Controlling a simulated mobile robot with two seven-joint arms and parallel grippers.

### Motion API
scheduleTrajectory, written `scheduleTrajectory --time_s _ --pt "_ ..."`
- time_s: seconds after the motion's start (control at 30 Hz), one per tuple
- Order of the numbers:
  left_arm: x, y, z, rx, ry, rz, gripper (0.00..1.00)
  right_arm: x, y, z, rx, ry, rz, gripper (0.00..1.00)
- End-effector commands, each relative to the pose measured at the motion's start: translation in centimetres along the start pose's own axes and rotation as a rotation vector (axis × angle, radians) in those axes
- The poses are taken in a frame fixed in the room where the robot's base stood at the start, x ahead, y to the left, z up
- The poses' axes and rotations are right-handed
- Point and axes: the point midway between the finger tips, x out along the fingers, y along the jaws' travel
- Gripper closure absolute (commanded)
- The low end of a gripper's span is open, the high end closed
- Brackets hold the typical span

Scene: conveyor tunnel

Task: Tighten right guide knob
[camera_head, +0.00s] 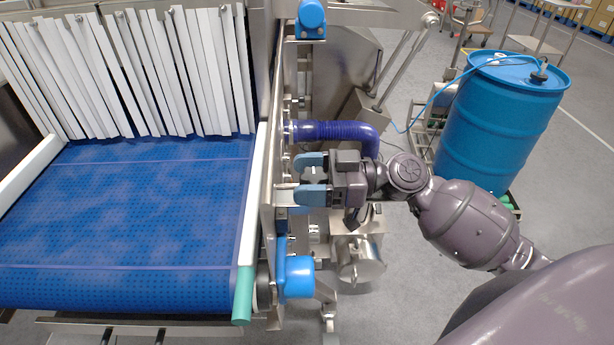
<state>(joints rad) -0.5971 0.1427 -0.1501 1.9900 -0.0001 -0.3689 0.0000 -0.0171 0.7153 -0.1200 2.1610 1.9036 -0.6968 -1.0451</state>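My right gripper (311,178) is at the outer side of the conveyor's right guide rail (254,195), with its fingers pointing left toward the frame. Its two blue fingertips are apart, one above the other in the picture. A small grey, knob-like piece (314,175) shows between them, partly hidden by the fingers. I cannot tell whether the fingers press on it. My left gripper is not in view.
The blue belt (130,220) is empty, with white strip curtains (135,70) at the tunnel mouth. A purple hose (335,131) runs just above my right gripper. A blue motor housing (297,277) lies below it. A blue drum (497,125) stands at right.

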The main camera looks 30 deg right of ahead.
Motion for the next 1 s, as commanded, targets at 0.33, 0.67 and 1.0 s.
scheduleTrajectory --time_s 0.33,0.67,1.0 --pt "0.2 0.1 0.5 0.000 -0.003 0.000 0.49 -1.2 0.1 0.2 0.001 -0.001 0.003 0.30" --pt "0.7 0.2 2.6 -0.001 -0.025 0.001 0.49 -6.5 0.1 0.3 0.004 -0.002 0.004 0.30" --pt "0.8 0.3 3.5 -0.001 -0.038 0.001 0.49 -10.4 0.0 0.1 0.001 0.000 0.002 0.30"
